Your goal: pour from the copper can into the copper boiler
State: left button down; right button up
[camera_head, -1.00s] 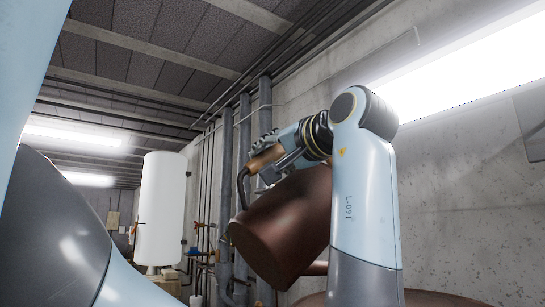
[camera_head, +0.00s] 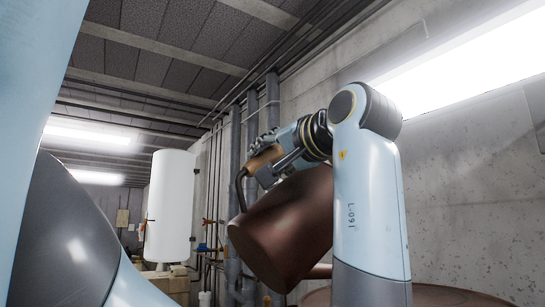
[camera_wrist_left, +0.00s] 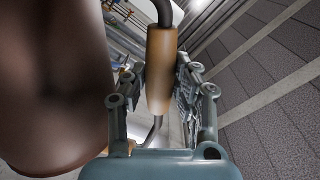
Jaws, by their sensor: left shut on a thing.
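The copper can (camera_head: 285,232) hangs tilted in the air in the middle of the head view. Its spout shows low on its right and runs behind my arm. My left gripper (camera_head: 266,160) is shut on the can's tan handle grip. In the left wrist view, the grip (camera_wrist_left: 161,62) stands between the fingers of my left gripper (camera_wrist_left: 160,88), and the can (camera_wrist_left: 50,85) fills the left side. A round copper rim, apparently the copper boiler (camera_head: 450,297), shows at the bottom right, partly behind my arm. The spout's end and any liquid are hidden. My right gripper is out of view.
A white tank (camera_head: 170,205) stands at the back left. Grey vertical pipes (camera_head: 272,100) run along the wall behind the can. A bare concrete wall (camera_head: 460,190) is at the right.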

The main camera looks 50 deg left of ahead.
aim_at(256, 166)
pick_arm(q)
jog(key=shift+s+f+b, duration=0.3)
jog(key=shift+s+f, duration=0.3)
jog(key=shift+s, duration=0.15)
jog(key=shift+s+f, duration=0.25)
jog(key=shift+s+f+b, duration=0.35)
jog(key=shift+s+f, duration=0.1)
jog(key=shift+s, duration=0.1)
jog(key=shift+s+d+f, duration=0.1)
jog(key=shift+s+f, duration=0.15)
jog(key=shift+s+f+b, duration=0.55)
jog(key=shift+s+f, duration=0.4)
jog(key=shift+s, duration=0.1)
jog(key=shift+s+f, duration=0.1)
jog(key=shift+s, duration=0.05)
jog(key=shift+m, duration=0.7)
jog(key=shift+w+r+p, duration=1.55)
jog(key=shift+p, duration=0.55)
dwell(2.2)
